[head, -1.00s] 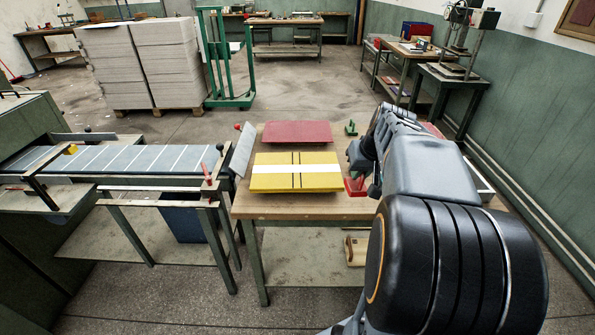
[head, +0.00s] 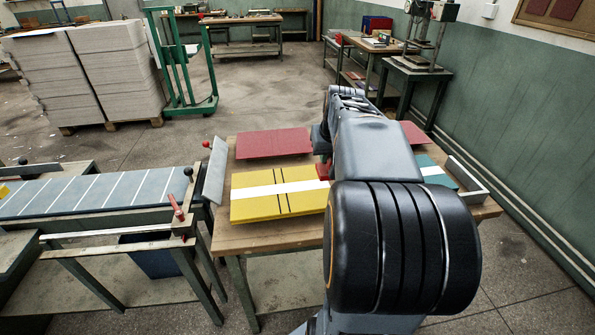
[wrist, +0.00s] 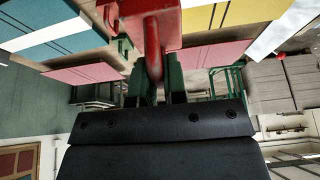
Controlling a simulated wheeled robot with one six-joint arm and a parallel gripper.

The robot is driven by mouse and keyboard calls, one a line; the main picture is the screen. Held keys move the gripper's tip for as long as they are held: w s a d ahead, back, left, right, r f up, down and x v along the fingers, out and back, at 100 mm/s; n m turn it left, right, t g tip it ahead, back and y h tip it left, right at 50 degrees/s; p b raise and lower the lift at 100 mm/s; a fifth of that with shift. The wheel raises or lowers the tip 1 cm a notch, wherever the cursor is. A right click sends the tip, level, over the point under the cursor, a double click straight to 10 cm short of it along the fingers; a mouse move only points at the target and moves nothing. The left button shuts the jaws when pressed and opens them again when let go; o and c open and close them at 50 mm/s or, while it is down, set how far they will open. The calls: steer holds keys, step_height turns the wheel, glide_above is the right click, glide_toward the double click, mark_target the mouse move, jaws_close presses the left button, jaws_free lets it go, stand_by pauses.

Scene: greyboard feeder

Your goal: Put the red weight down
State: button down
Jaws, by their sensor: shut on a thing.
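The red weight (wrist: 195,14) is at the top of the wrist view, with its upright red handle (wrist: 152,45) between my two green fingers. My gripper (wrist: 158,84) is shut on that handle. In the head view only a small part of the red weight (head: 323,170) shows, at the right end of the yellow cover (head: 250,208). My arm hides the rest of it and most of my gripper. I cannot tell whether the weight's underside touches anything.
A red board (head: 273,143) lies behind the yellow cover on the wooden table (head: 290,236). The feeder belt (head: 90,192) is at the left.

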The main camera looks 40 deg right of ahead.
steer(key=shift+w+f, duration=1.55)
steer(key=shift+f, duration=0.25)
steer(key=shift+w+f, duration=1.55)
steer(key=shift+f, duration=0.25)
steer(key=shift+w+f, duration=1.55)
steer(key=shift+f, duration=0.25)
steer(key=shift+f, duration=0.15)
steer(key=c, duration=1.2)
jaws_free()
steer(key=shift+o, duration=0.2)
